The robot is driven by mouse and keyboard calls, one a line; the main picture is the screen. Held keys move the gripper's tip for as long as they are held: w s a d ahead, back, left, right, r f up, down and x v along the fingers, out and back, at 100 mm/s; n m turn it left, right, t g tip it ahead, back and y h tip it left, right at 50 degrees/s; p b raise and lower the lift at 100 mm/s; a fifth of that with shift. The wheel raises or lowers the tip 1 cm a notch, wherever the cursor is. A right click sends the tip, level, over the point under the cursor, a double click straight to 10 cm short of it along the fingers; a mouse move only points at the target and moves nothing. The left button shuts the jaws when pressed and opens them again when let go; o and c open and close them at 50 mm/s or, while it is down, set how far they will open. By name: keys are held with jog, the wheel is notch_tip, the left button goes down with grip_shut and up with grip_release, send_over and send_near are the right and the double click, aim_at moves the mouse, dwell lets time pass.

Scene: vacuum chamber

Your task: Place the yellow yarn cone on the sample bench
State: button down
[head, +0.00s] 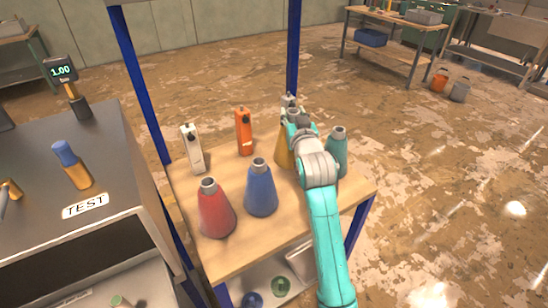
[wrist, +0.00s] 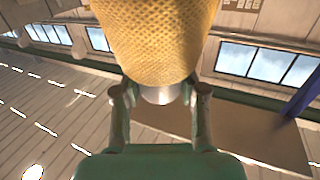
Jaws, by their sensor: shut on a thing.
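The yellow yarn cone (head: 283,152) is at the back of the wooden shelf top (head: 246,243), largely hidden behind my arm. In the wrist view the woven yellow cone (wrist: 155,40) fills the upper middle, with its pale tip between my fingers. My gripper (wrist: 160,95) is shut on the tip; it also shows in the head view (head: 290,108) above the cone. I cannot tell whether the cone's base touches the wood. Which surface is the sample bench is not marked; a wooden bench (head: 398,23) stands far off at the back right.
A teal cone (head: 338,150) stands close right of the yellow one. A blue cone (head: 260,188), a red cone (head: 214,210), an orange bottle (head: 244,131) and a white bottle (head: 192,150) share the shelf. Blue posts (head: 143,75) rise at its corners. Open floor (head: 450,160) lies right.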

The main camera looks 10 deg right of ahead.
notch_tip(320, 180, down, 9)
dwell(0.5)
jog(key=c, duration=0.7)
grip_release()
jog(key=shift+o, duration=0.2)
jog(key=s, duration=1.2)
jog(key=shift+a, duration=0.45)
